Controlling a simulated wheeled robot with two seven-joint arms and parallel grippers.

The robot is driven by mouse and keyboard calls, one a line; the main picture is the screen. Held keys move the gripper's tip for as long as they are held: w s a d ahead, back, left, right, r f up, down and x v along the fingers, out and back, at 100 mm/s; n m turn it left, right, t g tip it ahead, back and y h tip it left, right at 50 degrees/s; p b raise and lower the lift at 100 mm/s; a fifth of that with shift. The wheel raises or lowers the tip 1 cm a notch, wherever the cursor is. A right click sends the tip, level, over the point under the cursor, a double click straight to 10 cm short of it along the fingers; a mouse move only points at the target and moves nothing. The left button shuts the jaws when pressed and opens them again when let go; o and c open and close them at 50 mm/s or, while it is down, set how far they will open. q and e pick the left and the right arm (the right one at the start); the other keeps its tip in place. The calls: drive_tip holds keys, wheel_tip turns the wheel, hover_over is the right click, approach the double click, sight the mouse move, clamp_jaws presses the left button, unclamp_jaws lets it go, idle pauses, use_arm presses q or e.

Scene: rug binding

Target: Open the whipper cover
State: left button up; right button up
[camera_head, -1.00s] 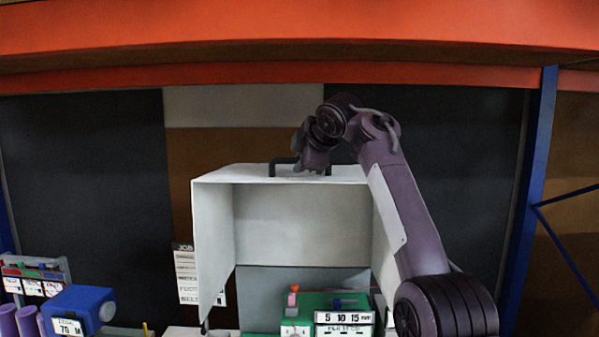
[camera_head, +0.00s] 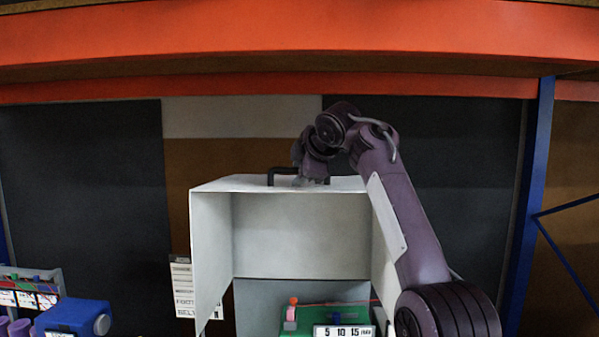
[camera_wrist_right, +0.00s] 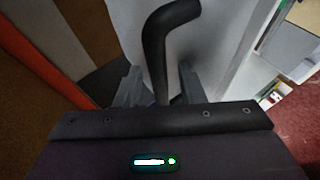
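The whipper cover (camera_head: 301,235) is a white box-like hood in the middle of the head view. It stands raised with its open side facing me, and a green machine (camera_head: 309,318) shows below it. A black bar handle (camera_head: 283,170) sits on its top edge. My right gripper (camera_head: 312,181) is at the handle's right part. In the right wrist view, the black handle (camera_wrist_right: 156,50) passes between the two fingers of the right gripper (camera_wrist_right: 160,84); narrow gaps show on both sides, so the fingers look open around it. My left gripper is out of view.
A blue device (camera_head: 73,319) and a rack with labelled cards (camera_head: 30,287) stand at the lower left. A paper card (camera_head: 182,290) hangs left of the cover. An orange beam (camera_head: 300,40) crosses above, and a blue post (camera_head: 530,190) stands right of my arm.

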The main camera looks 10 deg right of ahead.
drive_tip(key=b+v, duration=0.4)
drive_tip(key=v, duration=0.3)
drive_tip(key=shift+s+r, duration=0.2)
drive_tip(key=shift+s, duration=0.05)
